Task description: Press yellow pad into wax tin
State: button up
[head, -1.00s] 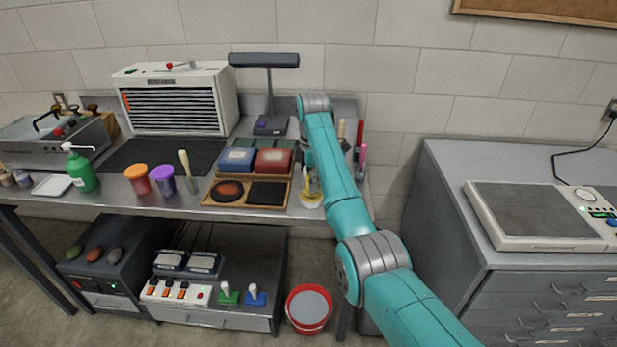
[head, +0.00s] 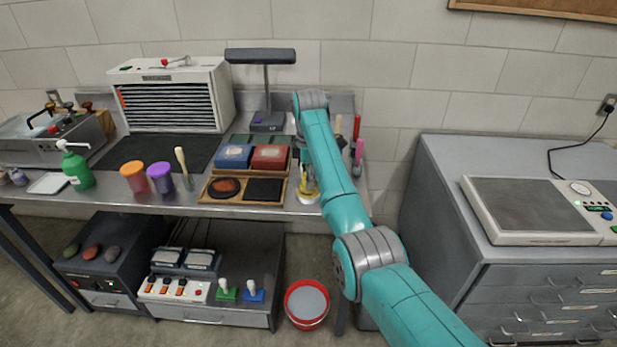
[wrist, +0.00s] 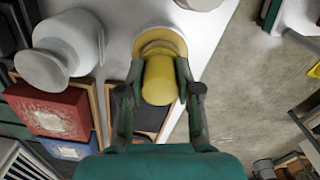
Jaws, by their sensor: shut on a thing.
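My gripper (wrist: 157,92) is shut on the yellow pad (wrist: 159,82), which shows as a yellow cylinder between the fingers in the wrist view. The pad also shows small under my arm in the head view (head: 308,184). Just beyond it is the wax tin (wrist: 160,36), round and pale with a tan-yellow inside. In the head view the tin (head: 308,197) stands at the front edge of the bench, right of the wooden tray. The pad overlaps the tin in both views. I cannot tell whether its face touches the wax.
The wooden tray (head: 204,195) with a dark red and a black pad lies close to the left. Blue (head: 234,156) and red (head: 271,157) boxes stand behind it. A pale rounded object (wrist: 65,45) stands near my gripper. A red bucket (head: 306,304) is on the floor below.

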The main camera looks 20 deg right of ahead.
jog(key=shift+f, duration=0.5)
dwell(1.4)
jog(key=shift+s, duration=0.2)
